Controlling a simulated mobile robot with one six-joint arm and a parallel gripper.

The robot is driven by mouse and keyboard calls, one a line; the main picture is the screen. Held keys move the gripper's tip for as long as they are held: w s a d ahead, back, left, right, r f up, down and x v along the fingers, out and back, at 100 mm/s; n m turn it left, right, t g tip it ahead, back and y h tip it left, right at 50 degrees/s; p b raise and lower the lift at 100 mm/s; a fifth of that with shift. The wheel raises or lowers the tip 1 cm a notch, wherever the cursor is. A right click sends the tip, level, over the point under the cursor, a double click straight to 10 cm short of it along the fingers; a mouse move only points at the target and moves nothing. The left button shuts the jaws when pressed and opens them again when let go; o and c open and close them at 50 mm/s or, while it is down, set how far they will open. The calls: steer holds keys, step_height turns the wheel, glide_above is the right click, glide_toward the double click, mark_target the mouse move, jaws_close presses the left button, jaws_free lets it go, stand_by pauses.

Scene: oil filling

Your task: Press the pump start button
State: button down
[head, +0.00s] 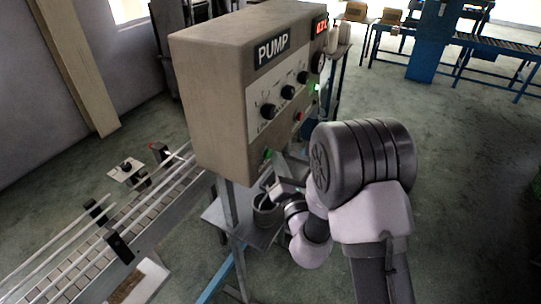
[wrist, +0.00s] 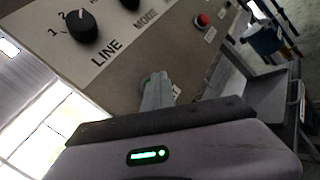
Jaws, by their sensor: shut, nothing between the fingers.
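The pump control box (head: 212,92) is a tan cabinet with a "PUMP" label, standing left of my arm. A green button (head: 267,154) sits low on its front panel, with a red button (head: 299,116) further along. In the wrist view the red button (wrist: 203,20) is clear at upper right. My gripper (wrist: 157,84) is shut and empty, its fingertips at the panel over the green button (wrist: 145,80). They hide most of that button; only a green edge shows. I cannot tell whether they touch it or whether it is pressed in.
Black knobs (head: 288,92) line the panel, and the LINE knob (wrist: 82,25) is close in the wrist view. A red digital display (head: 320,25) is at the top. A conveyor (head: 100,240) runs at lower left. A grey bucket (head: 267,212) stands below the box. Open floor lies at right.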

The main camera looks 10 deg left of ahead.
steer(key=shift+s+d, duration=0.25)
steer(key=shift+d, duration=0.4)
steer(key=d, duration=0.1)
steer(key=s+d+b, duration=0.1)
steer(key=d, duration=0.1)
steer(key=d+b, duration=0.1)
steer(key=shift+s+d, duration=0.35)
steer(key=shift+s, duration=0.05)
stand_by(0.3)
